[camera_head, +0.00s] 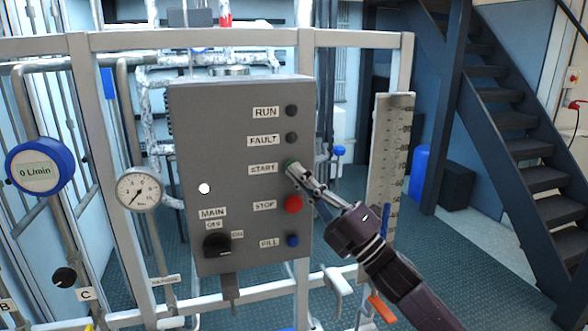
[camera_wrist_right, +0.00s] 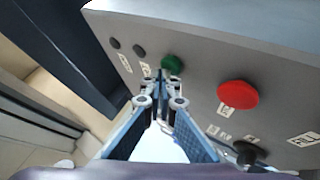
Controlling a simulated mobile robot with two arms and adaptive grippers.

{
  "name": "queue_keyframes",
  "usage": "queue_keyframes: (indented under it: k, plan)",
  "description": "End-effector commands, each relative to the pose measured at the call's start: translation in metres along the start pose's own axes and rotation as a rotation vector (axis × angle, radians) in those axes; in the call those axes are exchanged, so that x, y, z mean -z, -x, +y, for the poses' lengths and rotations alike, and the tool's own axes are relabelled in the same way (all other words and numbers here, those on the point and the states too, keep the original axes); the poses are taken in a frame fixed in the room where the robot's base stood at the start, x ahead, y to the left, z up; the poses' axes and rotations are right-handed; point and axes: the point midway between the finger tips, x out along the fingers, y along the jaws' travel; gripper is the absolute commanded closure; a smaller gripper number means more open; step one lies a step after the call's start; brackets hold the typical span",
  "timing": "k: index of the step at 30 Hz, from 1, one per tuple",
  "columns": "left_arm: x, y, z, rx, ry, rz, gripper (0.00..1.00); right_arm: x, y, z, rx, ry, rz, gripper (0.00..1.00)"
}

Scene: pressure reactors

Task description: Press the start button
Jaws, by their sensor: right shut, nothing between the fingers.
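A grey control panel (camera_head: 240,130) faces me in the head view. Its green start button (camera_head: 289,162) sits at the right of the START label (camera_head: 263,169), partly covered by my right gripper (camera_head: 295,172). In the right wrist view the green button (camera_wrist_right: 173,64) shows just beyond the fingertips of the right gripper (camera_wrist_right: 160,78). The right gripper is shut and empty, with its tips at the button's lower edge. I cannot tell whether they touch it. My left gripper is not in view.
The red stop button (camera_head: 293,204) is close below the gripper tips, with a blue button (camera_head: 293,241) lower. Dark RUN (camera_head: 291,110) and FAULT (camera_head: 291,137) lamps are above. A black main switch (camera_head: 217,245) is lower left. A ruler-like scale (camera_head: 390,150) stands right of the panel.

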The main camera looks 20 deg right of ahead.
Motion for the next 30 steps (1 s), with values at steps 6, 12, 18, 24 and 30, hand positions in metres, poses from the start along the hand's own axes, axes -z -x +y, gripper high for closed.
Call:
queue_keyframes:
  k: [6, 12, 18, 24, 30]
  plan:
    - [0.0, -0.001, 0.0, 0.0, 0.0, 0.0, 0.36, -0.002, -0.002, -0.002, 0.001, 0.0, -0.001, 1.0]
    - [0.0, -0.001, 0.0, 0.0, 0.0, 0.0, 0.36, -0.002, -0.002, -0.002, 0.001, 0.0, -0.001, 1.0]
    - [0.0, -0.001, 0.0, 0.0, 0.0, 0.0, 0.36, 0.0, 0.001, 0.0, 0.001, 0.001, -0.001, 1.0]
    - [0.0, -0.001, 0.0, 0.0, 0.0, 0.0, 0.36, 0.005, 0.008, 0.005, 0.001, 0.001, 0.0, 1.0]
    - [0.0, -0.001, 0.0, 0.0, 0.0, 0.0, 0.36, 0.007, 0.011, 0.008, 0.0, 0.002, 0.0, 1.0]
